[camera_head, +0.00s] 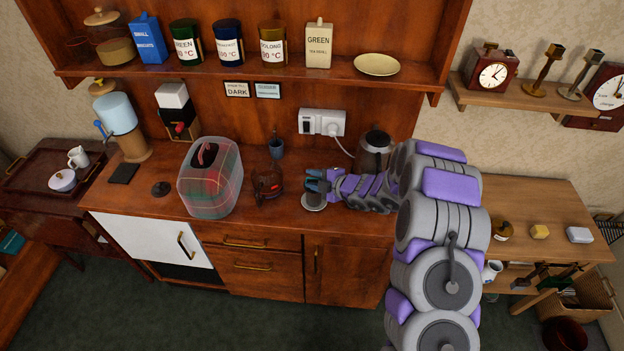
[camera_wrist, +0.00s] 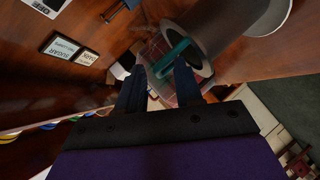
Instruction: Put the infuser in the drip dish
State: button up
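My gripper (camera_head: 314,181) is low over the counter, right of the brown glass teapot (camera_head: 267,184). A grey round metal piece (camera_head: 313,206), which looks like the drip dish, sits under the fingertips. In the wrist view my gripper (camera_wrist: 159,72) has a visible gap between its dark fingers. A teal bar (camera_wrist: 175,56) lies at the fingertips, partly behind the right finger. It crosses a grey round rim (camera_wrist: 206,66), which looks like the infuser. Whether the infuser rests in the dish is unclear.
A tartan cosy (camera_head: 210,180) under a clear cover stands left of the teapot. A kettle (camera_head: 375,150) is behind my arm. The front counter edge is close to the metal piece.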

jog(key=shift+d+r, duration=0.1)
jog(key=shift+d, duration=0.45)
jog(key=p+v, duration=0.2)
jog(key=v, duration=1)
jog(key=s+a+r+n+g, duration=0.45)
jog(key=s+r+n, duration=0.35)
jog(key=s+n, duration=0.3)
jog(key=s+a+r+n+g, duration=0.3)
jog(key=s+a+r+n, duration=0.45)
jog(key=n, duration=0.55)
jog(key=s+d+r+n+g+h, duration=0.1)
jog(key=s+d+n+h, duration=0.15)
jog(key=s+n, duration=0.4)
jog(key=s+d+r+n+g+h, duration=0.1)
jog(key=s+d+n+g, duration=0.1)
jog(key=s+d+n, duration=0.35)
jog(key=s+d+r+n+h, duration=0.1)
jog(key=s+d+n+h, duration=0.6)
jog(key=s+d+n, duration=0.5)
jog(key=shift+s+d+t, duration=0.25)
jog(key=shift+s+t, duration=0.2)
jog(key=shift+s, duration=0.05)
